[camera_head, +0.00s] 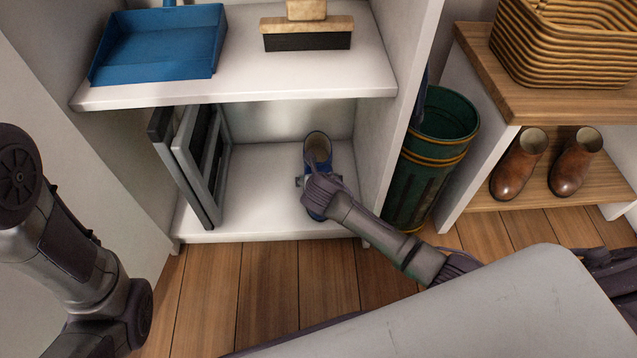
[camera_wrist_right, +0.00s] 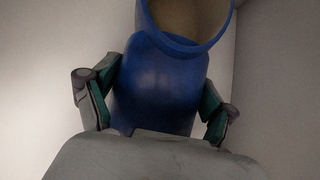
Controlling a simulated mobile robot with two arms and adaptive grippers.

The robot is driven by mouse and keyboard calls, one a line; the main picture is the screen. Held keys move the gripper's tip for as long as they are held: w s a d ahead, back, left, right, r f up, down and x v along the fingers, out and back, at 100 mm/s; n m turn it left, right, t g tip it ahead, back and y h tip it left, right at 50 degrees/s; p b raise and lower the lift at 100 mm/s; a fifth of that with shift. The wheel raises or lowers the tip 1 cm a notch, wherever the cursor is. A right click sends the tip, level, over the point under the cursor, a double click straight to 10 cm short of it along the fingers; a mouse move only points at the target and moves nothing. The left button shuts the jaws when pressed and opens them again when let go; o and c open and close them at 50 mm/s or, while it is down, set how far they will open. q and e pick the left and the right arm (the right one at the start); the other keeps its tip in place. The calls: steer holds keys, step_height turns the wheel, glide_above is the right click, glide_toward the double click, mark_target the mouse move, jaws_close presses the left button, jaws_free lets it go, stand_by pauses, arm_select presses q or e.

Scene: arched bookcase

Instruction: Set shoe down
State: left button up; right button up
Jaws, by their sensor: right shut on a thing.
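A blue shoe (camera_head: 317,148) with a tan inside is in the lower compartment of the white bookcase, near its right side wall. My right gripper (camera_head: 316,184) is shut on the shoe, reaching in from the front right. In the right wrist view the blue shoe (camera_wrist_right: 165,80) sits between the two green-padded fingers (camera_wrist_right: 155,108), its opening at the top. The gripper hides the shoe's near part, and I cannot tell whether its sole touches the shelf (camera_head: 262,190). My left gripper is not in view; only my left arm shows at the left.
Grey-framed panels (camera_head: 200,160) lean at the compartment's left. Above, a shelf (camera_head: 250,92) holds a blue dustpan (camera_head: 160,45) and a brush (camera_head: 307,34). A green bin (camera_head: 432,150) stands right of the bookcase. Brown boots (camera_head: 520,165) and a basket (camera_head: 565,45) are farther right.

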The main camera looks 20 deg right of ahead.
steer(key=shift+r, duration=0.15)
steer(key=o, duration=1.2)
